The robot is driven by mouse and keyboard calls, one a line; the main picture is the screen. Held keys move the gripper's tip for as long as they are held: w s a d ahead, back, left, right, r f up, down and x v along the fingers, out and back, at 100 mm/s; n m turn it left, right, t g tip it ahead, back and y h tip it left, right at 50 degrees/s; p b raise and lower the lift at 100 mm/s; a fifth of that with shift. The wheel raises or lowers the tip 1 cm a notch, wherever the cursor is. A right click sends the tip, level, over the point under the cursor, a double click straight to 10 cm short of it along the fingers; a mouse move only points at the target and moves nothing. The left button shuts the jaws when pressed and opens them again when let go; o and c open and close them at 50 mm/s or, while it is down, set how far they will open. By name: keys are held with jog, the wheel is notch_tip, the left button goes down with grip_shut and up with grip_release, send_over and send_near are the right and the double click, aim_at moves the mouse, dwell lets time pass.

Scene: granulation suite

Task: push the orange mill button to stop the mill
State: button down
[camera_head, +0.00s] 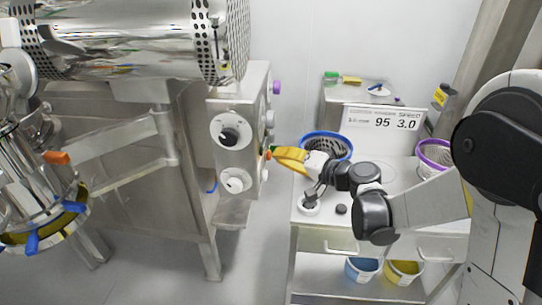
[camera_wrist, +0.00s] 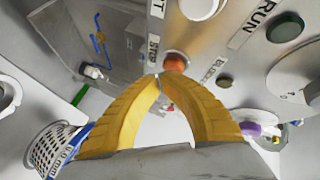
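The orange mill button (camera_wrist: 176,62) is a round cap on a grey metal panel, beside a label reading STOP (camera_wrist: 153,46). In the head view only a small bit of orange (camera_head: 266,155) shows at the panel's side face, mostly hidden by my fingertips. My gripper (camera_wrist: 159,76) has yellow curved fingers whose tips meet, with a gap between them lower down. It holds nothing. The tips are right at the lower left edge of the button; I cannot tell whether they touch it. In the head view my gripper (camera_head: 271,154) reaches left toward the panel.
A dark green button (camera_wrist: 285,27) by a RUN label and another green button (camera_wrist: 224,81) sit close by. A purple knob (camera_wrist: 246,129) is at right. A basket with a blue rim (camera_head: 327,145) stands behind my gripper on the bench, near a display (camera_head: 383,121).

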jog(key=shift+d, duration=0.45)
jog(key=shift+d, duration=0.1)
jog(key=d, duration=0.5)
jog(key=shift+s+b, duration=0.15)
jog(key=shift+b, duration=0.15)
jog(key=shift+a, duration=0.1)
dwell(0.3)
jog(key=s+d+n+g+h, duration=0.1)
jog(key=s+d+h, duration=0.5)
jog(key=s, duration=0.8)
jog(key=s+d+g+h, duration=0.1)
jog(key=s+d+h, duration=0.5)
jog(key=s+d, duration=0.4)
jog(key=s, duration=0.4)
jog(key=shift+f+n, duration=0.25)
jog(key=shift+n, duration=0.15)
